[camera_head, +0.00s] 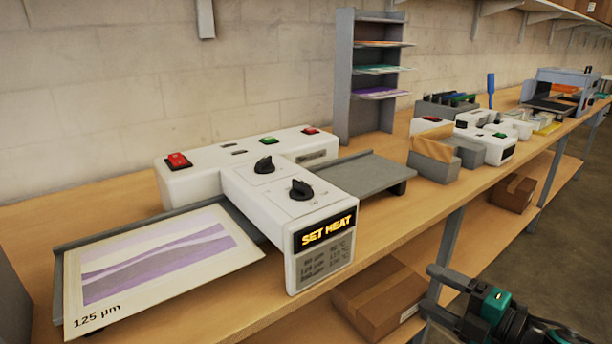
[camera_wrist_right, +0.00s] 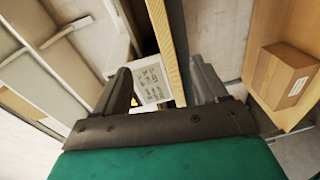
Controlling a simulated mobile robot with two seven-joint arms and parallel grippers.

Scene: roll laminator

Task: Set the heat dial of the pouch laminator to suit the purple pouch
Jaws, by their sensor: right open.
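The white pouch laminator (camera_head: 240,185) stands on the bench with two black pointer dials, a rear one (camera_head: 264,165) and a front one (camera_head: 301,190). Their labels are too small to read. Its display (camera_head: 326,232) reads "SET HEAT" in orange. Below it is a grey chart (camera_head: 326,258) of µm and °C values, too small to read surely. The purple pouch (camera_head: 160,262), marked "125 µm", lies on the left tray. My right gripper (camera_head: 434,290) is open and empty, in front of the bench and right of the laminator. My left gripper is out of view.
A grey output tray (camera_head: 372,172) sits right of the laminator. Behind it stands a grey rack (camera_head: 362,80) with coloured sheets. A cardboard box (camera_head: 385,298) lies on the shelf below. More machines stand farther right. The space above the dials is clear.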

